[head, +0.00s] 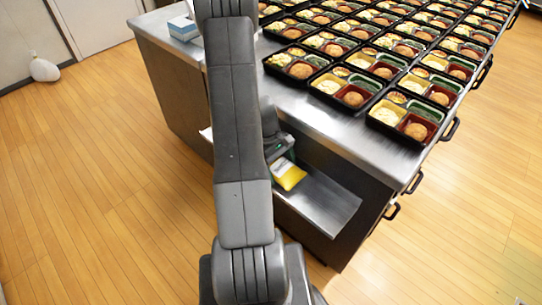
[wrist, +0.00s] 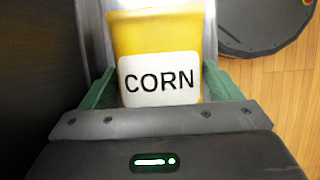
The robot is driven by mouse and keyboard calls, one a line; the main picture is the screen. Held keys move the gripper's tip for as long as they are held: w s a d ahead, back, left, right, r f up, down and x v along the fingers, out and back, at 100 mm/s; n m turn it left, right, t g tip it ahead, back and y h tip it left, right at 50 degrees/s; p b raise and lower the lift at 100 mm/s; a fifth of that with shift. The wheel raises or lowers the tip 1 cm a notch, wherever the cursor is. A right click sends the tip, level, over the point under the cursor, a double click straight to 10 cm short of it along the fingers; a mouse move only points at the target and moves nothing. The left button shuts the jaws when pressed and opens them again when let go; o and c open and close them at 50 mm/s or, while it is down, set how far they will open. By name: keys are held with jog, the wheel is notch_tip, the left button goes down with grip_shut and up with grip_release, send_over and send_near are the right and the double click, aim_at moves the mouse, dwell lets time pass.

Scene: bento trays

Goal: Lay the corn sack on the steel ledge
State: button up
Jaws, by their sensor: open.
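The yellow corn sack (head: 289,175) lies on the steel ledge (head: 328,203) on the side of the counter. In the wrist view the corn sack (wrist: 160,38) shows its white CORN label facing me. My gripper (wrist: 158,88) is open, with one green finger on each side of the sack's near end. I cannot tell whether the fingers touch it. In the head view my arm hides most of my gripper and the left part of the ledge.
The steel counter (head: 330,122) above the ledge carries rows of filled bento trays (head: 405,118). A blue and white box (head: 183,28) stands at its far left corner. A white rounded object (head: 44,70) is on the floor by the wall. The wooden floor at left is clear.

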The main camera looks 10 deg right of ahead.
aim_at(279, 162)
jog(key=v, duration=0.5)
jog(key=shift+w+r, duration=0.1)
jog(key=shift+r, duration=0.05)
jog(key=w+a, duration=0.2)
jog(key=w, duration=0.1)
jog(key=w+a, duration=0.5)
jog(key=w, duration=0.1)
jog(key=shift+w+a, duration=0.15)
jog(key=shift+a, duration=0.05)
